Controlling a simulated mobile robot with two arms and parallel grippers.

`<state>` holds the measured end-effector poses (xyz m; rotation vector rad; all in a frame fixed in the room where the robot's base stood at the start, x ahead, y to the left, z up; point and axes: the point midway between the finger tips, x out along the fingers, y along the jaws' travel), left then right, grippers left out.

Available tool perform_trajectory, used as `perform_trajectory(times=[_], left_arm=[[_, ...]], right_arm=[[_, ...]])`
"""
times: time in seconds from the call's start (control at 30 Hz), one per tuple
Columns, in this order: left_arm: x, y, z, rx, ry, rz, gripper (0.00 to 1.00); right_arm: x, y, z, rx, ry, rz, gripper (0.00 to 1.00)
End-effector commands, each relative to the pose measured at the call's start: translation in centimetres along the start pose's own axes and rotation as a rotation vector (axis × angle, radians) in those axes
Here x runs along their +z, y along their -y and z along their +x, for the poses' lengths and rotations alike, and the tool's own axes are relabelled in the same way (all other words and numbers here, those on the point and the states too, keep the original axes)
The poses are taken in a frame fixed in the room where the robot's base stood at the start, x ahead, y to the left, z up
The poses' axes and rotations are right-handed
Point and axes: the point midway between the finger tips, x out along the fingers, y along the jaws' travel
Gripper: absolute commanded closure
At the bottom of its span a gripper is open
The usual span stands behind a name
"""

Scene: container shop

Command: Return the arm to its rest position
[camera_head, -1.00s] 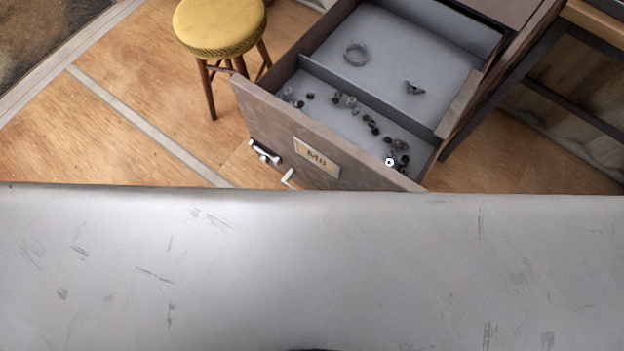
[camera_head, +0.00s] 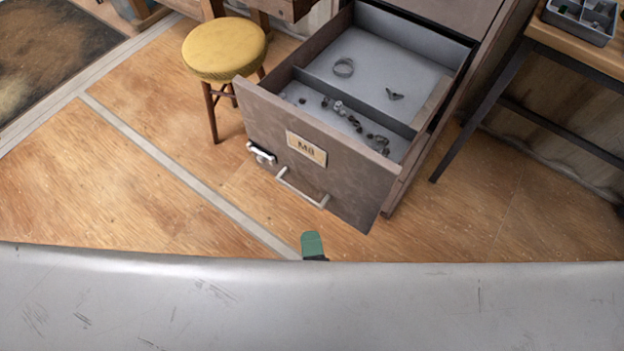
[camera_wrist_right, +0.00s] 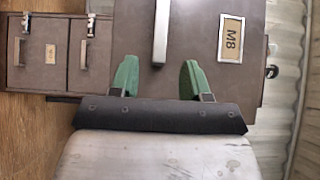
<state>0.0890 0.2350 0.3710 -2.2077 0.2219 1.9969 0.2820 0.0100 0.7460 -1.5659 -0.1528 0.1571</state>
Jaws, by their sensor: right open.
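My right gripper shows in the head view as a green fingertip (camera_head: 312,246) just above the edge of a large grey surface of mine, in front of the drawer. In the right wrist view the right gripper (camera_wrist_right: 159,78) has its two green fingers wide apart with nothing between them. The brown drawer front (camera_wrist_right: 195,30) with its M8 label and pale handle (camera_wrist_right: 161,32) lies beyond the fingers. I cannot tell the exact gap, but the fingers do not grip the handle. My left gripper is not in view.
A table with a grey tray (camera_head: 580,20) stands at right. The wooden floor at left is clear.

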Motion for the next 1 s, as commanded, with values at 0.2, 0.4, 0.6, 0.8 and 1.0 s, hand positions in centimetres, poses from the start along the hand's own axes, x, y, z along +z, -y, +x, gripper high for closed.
perform_trajectory(times=[0.2, 0.4, 0.6, 0.8, 1.0], left_arm=[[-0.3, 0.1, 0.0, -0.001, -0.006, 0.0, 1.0], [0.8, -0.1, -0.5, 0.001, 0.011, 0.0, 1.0], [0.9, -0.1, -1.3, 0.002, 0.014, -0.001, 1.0], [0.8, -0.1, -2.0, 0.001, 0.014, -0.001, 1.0], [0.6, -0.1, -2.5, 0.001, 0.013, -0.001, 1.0]], right_arm=[[0.0, 0.0, 0.0, 0.001, 0.001, -0.001, 0.53], [-0.4, -5.0, -0.4, 0.101, 0.094, -0.201, 0.53], [-4.3, -18.1, -4.0, 0.402, 0.364, -0.684, 0.53], [-11.6, -28.8, -11.8, 0.751, 0.69, -1.06, 0.53], [-17.7, -33.8, -20.2, 1.03, 0.996, -1.235, 0.53]])
